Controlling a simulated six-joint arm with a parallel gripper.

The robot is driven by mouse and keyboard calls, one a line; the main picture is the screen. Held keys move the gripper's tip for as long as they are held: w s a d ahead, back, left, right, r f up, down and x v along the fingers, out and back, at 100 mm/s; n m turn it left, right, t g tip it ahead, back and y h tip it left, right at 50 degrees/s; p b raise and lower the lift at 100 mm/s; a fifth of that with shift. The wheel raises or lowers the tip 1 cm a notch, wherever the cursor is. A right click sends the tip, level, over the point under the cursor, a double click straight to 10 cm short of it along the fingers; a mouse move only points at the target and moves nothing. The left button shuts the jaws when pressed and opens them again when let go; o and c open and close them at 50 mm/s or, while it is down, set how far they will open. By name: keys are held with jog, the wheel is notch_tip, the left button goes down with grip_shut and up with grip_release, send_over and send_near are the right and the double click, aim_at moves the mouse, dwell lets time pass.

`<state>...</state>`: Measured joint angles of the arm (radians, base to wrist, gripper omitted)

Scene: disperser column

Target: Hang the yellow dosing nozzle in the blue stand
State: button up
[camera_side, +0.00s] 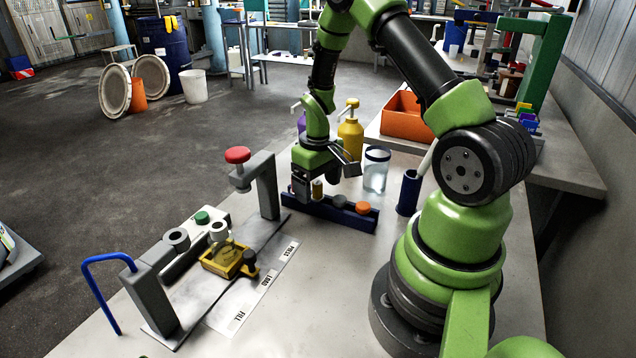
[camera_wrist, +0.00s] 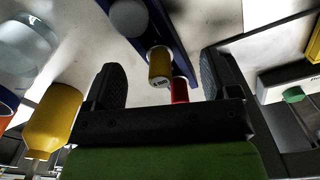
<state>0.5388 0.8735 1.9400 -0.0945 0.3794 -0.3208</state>
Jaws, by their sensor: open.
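The yellow dosing nozzle (camera_side: 317,188), a small yellow cylinder with a pale end, is at the low dark blue stand (camera_side: 345,214), toward its left part. It appears seated in the stand, though my gripper hides part of it in the side view. In the wrist view the nozzle (camera_wrist: 159,67) lies between my two open fingers, apart from both, in front of the blue stand (camera_wrist: 172,35). My gripper (camera_side: 310,192) is open and low over the stand; it also shows in the wrist view (camera_wrist: 165,85).
A grey piece (camera_side: 340,201) and an orange piece (camera_side: 363,208) sit in the same stand, with a red piece (camera_wrist: 180,90) beside the nozzle. A yellow bottle (camera_side: 350,137), a glass jar (camera_side: 376,170) and a dark blue cup (camera_side: 409,192) stand close by. A grey press (camera_side: 265,185) rises left.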

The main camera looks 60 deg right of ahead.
jog(key=shift+r, duration=0.1)
jog(key=shift+r, duration=3.4)
jog(key=shift+r, duration=0.1)
jog(key=s+a+r+t, duration=0.4)
jog(key=a+r+t, duration=0.1)
jog(key=a+r, duration=0.95)
jog(key=s+a+r+t+y, duration=0.2)
jog(key=s+a+r, duration=0.1)
jog(key=s, duration=0.4)
jog(key=shift+s+a+r, duration=0.3)
jog(key=shift+a+r, duration=0.1)
jog(key=shift+r, duration=0.45)
